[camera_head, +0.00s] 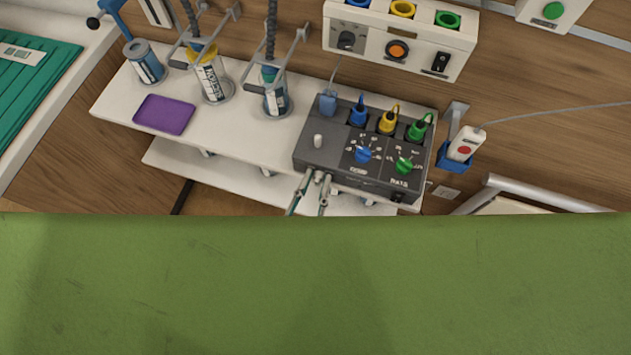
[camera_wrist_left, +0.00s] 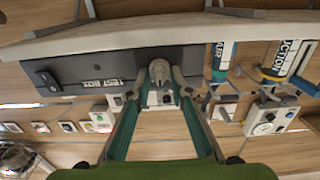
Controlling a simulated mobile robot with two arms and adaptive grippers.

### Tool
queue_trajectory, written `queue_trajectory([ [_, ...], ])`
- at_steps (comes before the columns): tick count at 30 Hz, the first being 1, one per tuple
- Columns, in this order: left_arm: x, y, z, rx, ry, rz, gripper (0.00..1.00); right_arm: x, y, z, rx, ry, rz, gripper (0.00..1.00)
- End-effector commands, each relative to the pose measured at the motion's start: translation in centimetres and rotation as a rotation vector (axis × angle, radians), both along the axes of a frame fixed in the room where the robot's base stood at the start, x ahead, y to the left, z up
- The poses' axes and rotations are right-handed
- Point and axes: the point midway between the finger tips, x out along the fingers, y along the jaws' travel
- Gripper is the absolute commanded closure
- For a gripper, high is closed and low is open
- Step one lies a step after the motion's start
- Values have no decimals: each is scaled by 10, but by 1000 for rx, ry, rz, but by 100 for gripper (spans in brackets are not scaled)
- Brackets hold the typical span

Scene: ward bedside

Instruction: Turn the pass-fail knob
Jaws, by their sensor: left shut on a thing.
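The dark grey test box (camera_head: 330,164) sits on the white shelf at the centre right. Its top carries a blue knob (camera_head: 363,154), a green knob (camera_head: 404,166) and colored plugs. My left gripper (camera_head: 316,176) is at the box's near left front side. The left wrist view shows the box upside down, with a grey knob (camera_wrist_left: 160,71) on its front face. My left gripper (camera_wrist_left: 160,88) is shut on this knob, one finger on each side. I take it as the pass-fail knob; its marks cannot be read. My right gripper is not in view.
A purple tray (camera_head: 164,114) and several labelled canisters stand left on the white shelf (camera_head: 235,127). A wall panel (camera_head: 400,37) is behind. A handset (camera_head: 465,143) hangs at right. A plain green surface fills the head view's lower half, hiding what is behind.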

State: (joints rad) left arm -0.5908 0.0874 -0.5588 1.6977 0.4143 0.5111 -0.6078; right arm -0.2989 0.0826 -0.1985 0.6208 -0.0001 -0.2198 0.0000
Motion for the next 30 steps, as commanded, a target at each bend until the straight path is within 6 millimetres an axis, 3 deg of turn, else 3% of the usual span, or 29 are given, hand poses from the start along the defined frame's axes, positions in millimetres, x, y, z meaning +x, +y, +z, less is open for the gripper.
queue_trajectory([
  [11,0,-1,2,101,-32,1,100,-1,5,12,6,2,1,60],
  [30,-1,-5,-1,585,-188,1,100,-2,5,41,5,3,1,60],
])
